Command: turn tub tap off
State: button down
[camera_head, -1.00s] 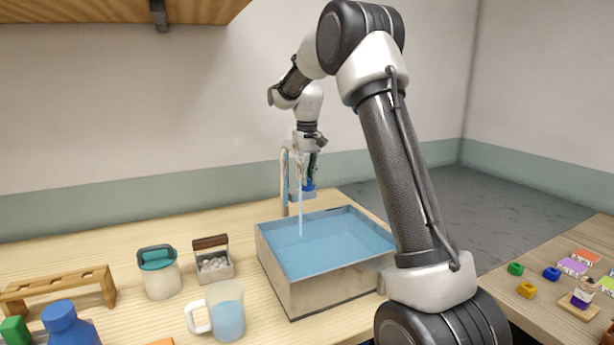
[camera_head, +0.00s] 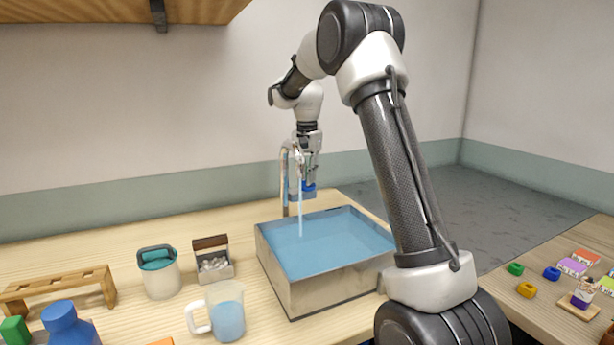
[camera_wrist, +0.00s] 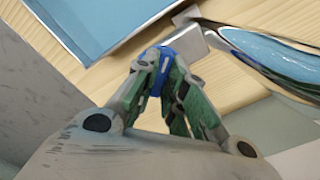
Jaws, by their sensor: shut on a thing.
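The tub (camera_head: 335,283) is a grey box full of blue water on the wooden counter. The chrome tap (camera_head: 285,180) stands at its back left, and a stream of water (camera_head: 300,213) falls from its spout into the tub. The tap's blue handle (camera_head: 309,188) is on its right side. My gripper (camera_head: 308,182) hangs down beside the tap, shut on the blue handle. In the wrist view my gripper's green-padded fingers (camera_wrist: 165,88) close around the blue handle (camera_wrist: 160,54), partly hiding it. The curved chrome tap (camera_wrist: 265,50) shows at upper right.
A measuring jug of blue water (camera_head: 228,315), a box of white pieces (camera_head: 213,263), a teal-lidded jar (camera_head: 160,275) and a wooden rack (camera_head: 60,287) stand left of the tub. Coloured blocks lie on the right table. Counter behind the jars is clear.

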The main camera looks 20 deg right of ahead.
jog(key=shift+m, duration=0.4)
jog(key=c, duration=1.5)
grip_release()
jog(key=shift+r, duration=0.15)
notch_tip(320, 180, up, 12)
jog(key=shift+f, duration=0.1)
